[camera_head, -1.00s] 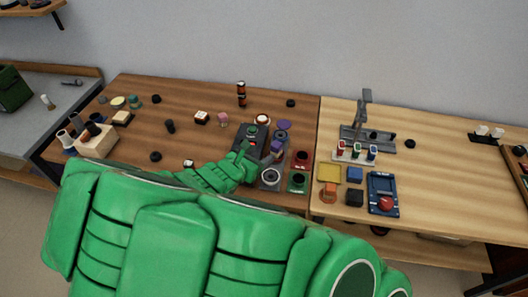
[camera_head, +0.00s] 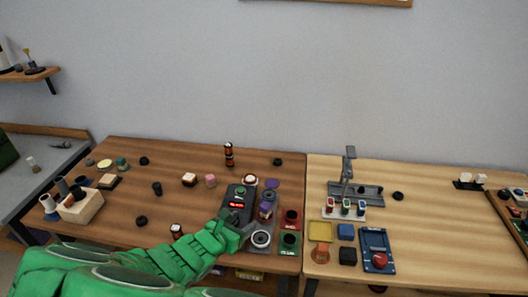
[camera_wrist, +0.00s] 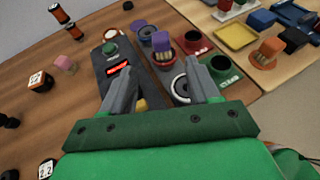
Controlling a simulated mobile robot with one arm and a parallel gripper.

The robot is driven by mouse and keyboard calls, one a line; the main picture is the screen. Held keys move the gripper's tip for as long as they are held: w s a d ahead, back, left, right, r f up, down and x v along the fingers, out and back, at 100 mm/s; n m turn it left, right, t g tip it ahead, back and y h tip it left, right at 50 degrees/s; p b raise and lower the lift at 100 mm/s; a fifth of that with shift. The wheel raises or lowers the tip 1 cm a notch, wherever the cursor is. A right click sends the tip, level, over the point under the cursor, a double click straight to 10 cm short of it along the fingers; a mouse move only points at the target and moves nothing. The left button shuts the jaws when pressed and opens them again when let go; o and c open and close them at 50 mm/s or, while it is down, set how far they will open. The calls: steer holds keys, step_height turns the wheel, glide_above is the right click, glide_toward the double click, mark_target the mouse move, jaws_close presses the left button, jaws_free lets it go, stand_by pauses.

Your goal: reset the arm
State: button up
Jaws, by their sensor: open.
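My green arm reaches in from the lower left of the head view. My gripper (camera_head: 243,228) is over the front of the dark test device (camera_head: 237,197), which has a red lit display and a green button. In the wrist view my gripper (camera_wrist: 160,80) has its two grey fingers wide apart, with nothing held between them. Beyond the fingers are the device (camera_wrist: 126,75) on the left and a purple-topped part (camera_wrist: 161,42) on the grey plate. A white-ringed speaker (camera_wrist: 181,88) lies near the right finger. I cannot tell whether the fingers touch anything.
Red (camera_head: 291,218) and green (camera_head: 289,243) bins stand right of the plate. A wooden block (camera_head: 82,207) with cups is at the left. The space above the tables is clear.

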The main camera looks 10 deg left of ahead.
steer(key=s+d+r+m+g+h, duration=0.2)
steer(key=d+r+m+g, duration=0.3)
steer(key=d+m, duration=0.5)
steer(key=s+d+r+m+g+h, duration=0.15)
steer(key=d+r+m+g, duration=0.45)
steer(key=d, duration=0.6)
steer(key=s+r+m+g+y, duration=0.2)
steer(key=s+r+m+y, duration=0.25)
steer(key=s+m, duration=0.25)
steer(key=s+r+m+g+y, duration=0.1)
steer(key=s+r+m+y, duration=0.2)
steer(key=s+m+y, duration=0.3)
steer(key=s+d+f+m+h, duration=0.1)
steer(key=s+d+m+h, duration=0.1)
steer(key=s+d, duration=0.5)
steer(key=shift+s+d, duration=0.15)
steer(key=shift+s, duration=0.85)
